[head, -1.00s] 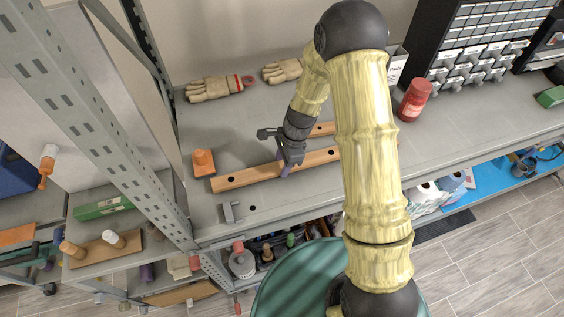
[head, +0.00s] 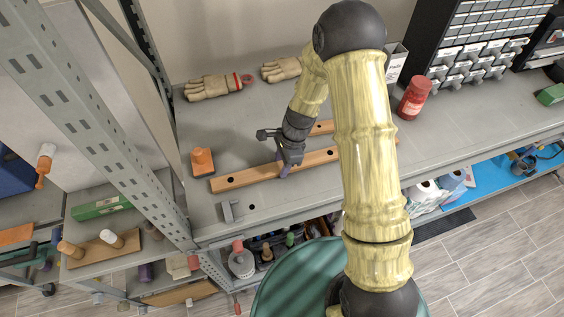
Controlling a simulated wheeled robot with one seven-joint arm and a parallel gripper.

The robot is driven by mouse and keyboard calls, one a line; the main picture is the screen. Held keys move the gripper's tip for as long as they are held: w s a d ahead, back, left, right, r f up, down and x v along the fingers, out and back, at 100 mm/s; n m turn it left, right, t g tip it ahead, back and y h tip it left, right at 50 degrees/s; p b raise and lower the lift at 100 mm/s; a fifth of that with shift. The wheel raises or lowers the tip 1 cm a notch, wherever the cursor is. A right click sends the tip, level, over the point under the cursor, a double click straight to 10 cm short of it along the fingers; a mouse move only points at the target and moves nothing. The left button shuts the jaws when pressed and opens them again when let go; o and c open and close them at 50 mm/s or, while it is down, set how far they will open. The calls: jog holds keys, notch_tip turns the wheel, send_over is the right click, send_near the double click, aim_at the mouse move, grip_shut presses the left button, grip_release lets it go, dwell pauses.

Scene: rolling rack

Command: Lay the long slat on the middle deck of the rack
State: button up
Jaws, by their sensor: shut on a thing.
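A long wooden slat (head: 246,177) with dark holes extends across the front of the grey workbench (head: 232,125). My arm hides part of its right side. My gripper (head: 284,164) is shut on this slat, with its purplish fingertips at the slat's sides. The slat is at or very near the bench top; I cannot tell whether it touches. A second wooden slat (head: 322,128) lies behind it, mostly hidden by my arm. At the lower left, a grey metal rack (head: 66,238) has shelves bearing several things; I cannot tell which is the middle deck.
An orange block (head: 202,162) stands by the slat's left end, and a grey bracket (head: 229,212) is in front. A tall perforated post (head: 100,110) rises left of the bench.

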jog(key=o, duration=1.2)
jog(key=b+v, duration=0.3)
jog(key=v, duration=1.4)
jog(key=shift+d, duration=0.2)
jog(key=shift+r, duration=0.1)
jog(key=s+d+f+n+t+h, duration=0.1)
jog(key=s+d+n, duration=0.3)
jog(key=s+n, duration=0.3)
jog(key=s+d+f+n+t+h+b, duration=0.1)
jog(key=s+d+n+t, duration=0.1)
jog(key=s+d+n, duration=0.3)
jog(key=s+n, duration=0.1)
jog(key=n, duration=0.1)
jog(key=shift+s+n+h, duration=0.3)
jog(key=shift+s+n, duration=0.1)
jog(key=shift+d, duration=0.15)
